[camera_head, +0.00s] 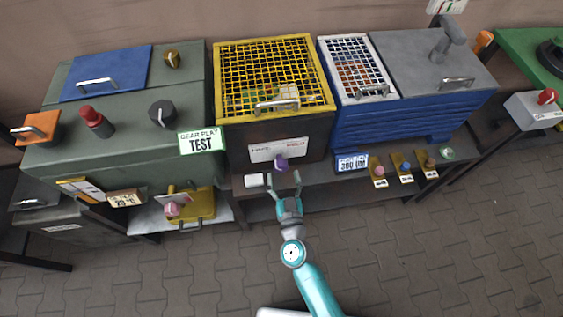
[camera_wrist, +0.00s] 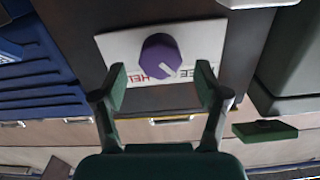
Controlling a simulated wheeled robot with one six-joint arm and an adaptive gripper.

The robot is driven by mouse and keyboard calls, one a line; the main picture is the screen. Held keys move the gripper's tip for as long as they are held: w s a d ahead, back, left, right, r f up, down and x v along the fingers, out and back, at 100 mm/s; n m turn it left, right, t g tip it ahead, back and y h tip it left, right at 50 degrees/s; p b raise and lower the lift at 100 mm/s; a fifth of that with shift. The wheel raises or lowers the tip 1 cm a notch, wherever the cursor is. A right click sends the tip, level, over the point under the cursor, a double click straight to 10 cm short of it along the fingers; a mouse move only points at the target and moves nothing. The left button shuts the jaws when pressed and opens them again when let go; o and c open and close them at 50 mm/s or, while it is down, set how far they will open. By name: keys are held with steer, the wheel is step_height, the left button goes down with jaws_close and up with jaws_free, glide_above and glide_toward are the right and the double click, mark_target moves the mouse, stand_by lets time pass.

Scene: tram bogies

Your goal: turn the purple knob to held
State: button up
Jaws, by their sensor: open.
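The purple knob (camera_head: 281,162) sits on a white label plate (camera_head: 262,151) on the front of the dark box with the yellow mesh lid. In the wrist view the knob (camera_wrist: 160,56) is round with a flat side and a white mark at its lower right. Printed letters on the plate (camera_wrist: 205,40) show partly beside it, including red "HEL"; the knob hides some of them. My gripper (camera_head: 285,180) is open in front of the plate. In the wrist view its two fingertips (camera_wrist: 161,88) stand apart on either side of the knob's lower part, with nothing seen between them but the knob.
A small white block (camera_head: 254,180) is on the shelf left of my gripper. The yellow mesh lid (camera_head: 270,75) is above. A green cabinet (camera_head: 120,150) stands left, a blue crate (camera_head: 400,118) right. Several small knobs on yellow plates line the shelf at right. The paved floor (camera_head: 440,250) is free.

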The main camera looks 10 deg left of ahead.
mark_target(282, 170)
steer(key=shift+x, duration=2.7)
steer(key=c, duration=1.2)
